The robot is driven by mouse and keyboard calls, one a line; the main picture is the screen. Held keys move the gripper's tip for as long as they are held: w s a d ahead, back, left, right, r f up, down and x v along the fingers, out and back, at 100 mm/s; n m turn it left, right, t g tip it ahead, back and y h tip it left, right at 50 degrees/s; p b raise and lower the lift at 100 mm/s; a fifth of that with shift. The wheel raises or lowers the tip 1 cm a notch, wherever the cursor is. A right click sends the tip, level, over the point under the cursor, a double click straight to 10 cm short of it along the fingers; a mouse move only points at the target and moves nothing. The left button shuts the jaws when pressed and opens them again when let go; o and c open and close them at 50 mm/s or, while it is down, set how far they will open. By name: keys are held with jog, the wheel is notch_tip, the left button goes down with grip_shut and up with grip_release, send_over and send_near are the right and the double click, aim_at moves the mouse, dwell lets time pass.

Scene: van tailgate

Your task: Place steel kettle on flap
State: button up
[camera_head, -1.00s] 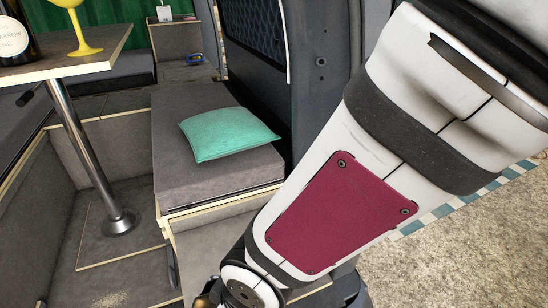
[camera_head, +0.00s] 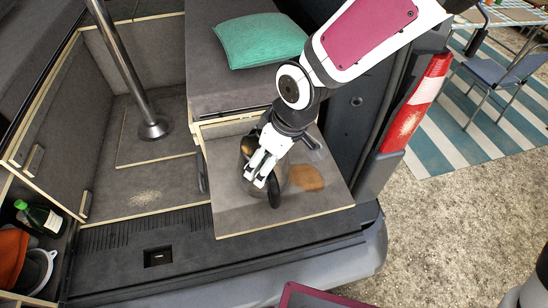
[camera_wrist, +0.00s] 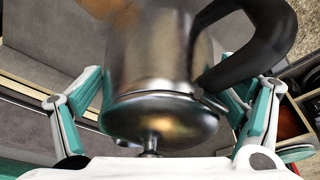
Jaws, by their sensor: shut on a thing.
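The steel kettle (camera_head: 248,147) is in my gripper (camera_head: 259,172), over the flap (camera_head: 237,218). In the head view my gripper and arm hide much of the kettle. In the wrist view the shiny kettle body (camera_wrist: 150,65) is between the two fingers, its lid and small knob towards the camera and its black handle at the upper right. The flap is a grey panel with a pale wood edge, lying flat in front of the grey cushion. I cannot tell whether the kettle's base touches it.
A brown patch (camera_head: 307,178) lies on the flap to the right of the kettle. A teal pillow (camera_head: 262,41) lies on the cushion behind. A metal table leg (camera_head: 122,70) stands to the left. A green bottle (camera_head: 40,218) is at the far left. The flap's front left is clear.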

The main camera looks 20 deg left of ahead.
aim_at(283, 172)
jog(key=shift+f, duration=1.6)
jog(key=o, duration=1.3)
jog(key=shift+f, duration=0.1)
jog(key=p+v, duration=0.1)
jog(key=v, duration=1.1)
jog(key=shift+p, duration=0.35)
